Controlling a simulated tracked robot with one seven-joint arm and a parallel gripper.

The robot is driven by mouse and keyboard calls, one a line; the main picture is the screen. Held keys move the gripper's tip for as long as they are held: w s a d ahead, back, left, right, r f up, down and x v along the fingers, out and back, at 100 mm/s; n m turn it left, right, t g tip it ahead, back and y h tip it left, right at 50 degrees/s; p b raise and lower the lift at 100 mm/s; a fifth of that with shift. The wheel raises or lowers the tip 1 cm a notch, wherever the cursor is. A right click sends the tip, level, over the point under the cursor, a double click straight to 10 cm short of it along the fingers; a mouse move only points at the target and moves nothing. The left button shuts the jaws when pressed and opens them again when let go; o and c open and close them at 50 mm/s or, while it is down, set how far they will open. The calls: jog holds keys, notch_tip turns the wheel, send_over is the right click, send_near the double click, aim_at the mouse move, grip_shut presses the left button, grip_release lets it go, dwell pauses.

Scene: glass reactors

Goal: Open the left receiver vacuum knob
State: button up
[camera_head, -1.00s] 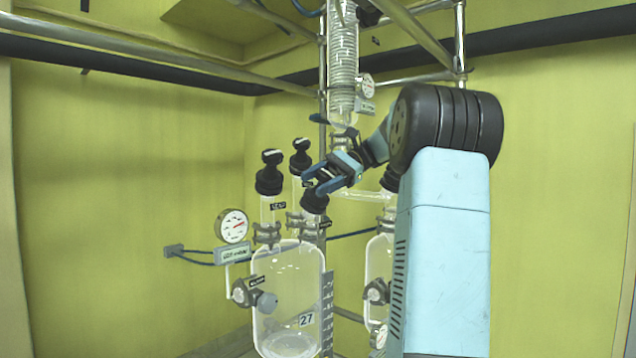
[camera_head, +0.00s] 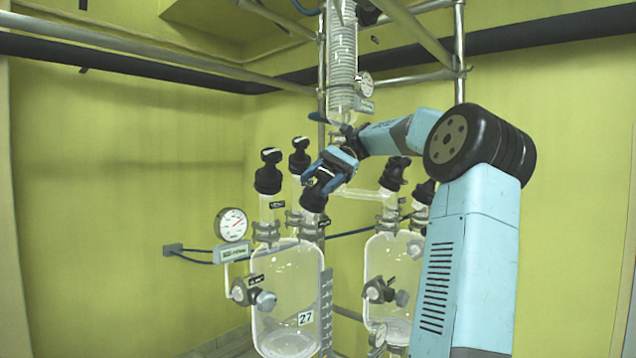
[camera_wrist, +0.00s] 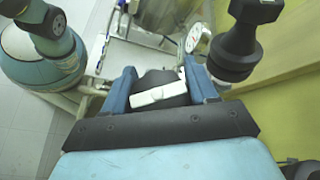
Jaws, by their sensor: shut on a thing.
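The left receiver (camera_head: 288,285) is a clear glass vessel marked 27, with several black-capped necks on top. My gripper (camera_head: 316,178) is at the front right neck and shut on its black knob (camera_head: 314,201). In the wrist view the knob top (camera_wrist: 158,90) with its white bar sits between the two blue fingers of my gripper (camera_wrist: 161,86). The fingers partly hide the knob in the head view. I take this as the vacuum knob, but its small label (camera_head: 324,222) is too blurred to read.
Two other black knobs, at left (camera_head: 268,172) and behind (camera_head: 299,155), stand close to my gripper. A round gauge (camera_head: 231,225) is left of the receiver. A second glass vessel (camera_head: 392,265) stands at right, and a glass condenser (camera_head: 341,60) hangs above.

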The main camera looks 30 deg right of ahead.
jog(key=shift+f, duration=0.1)
dwell(0.4)
jog(key=o, duration=1)
jog(key=shift+c, duration=0.2)
jog(key=shift+n, duration=0.3)
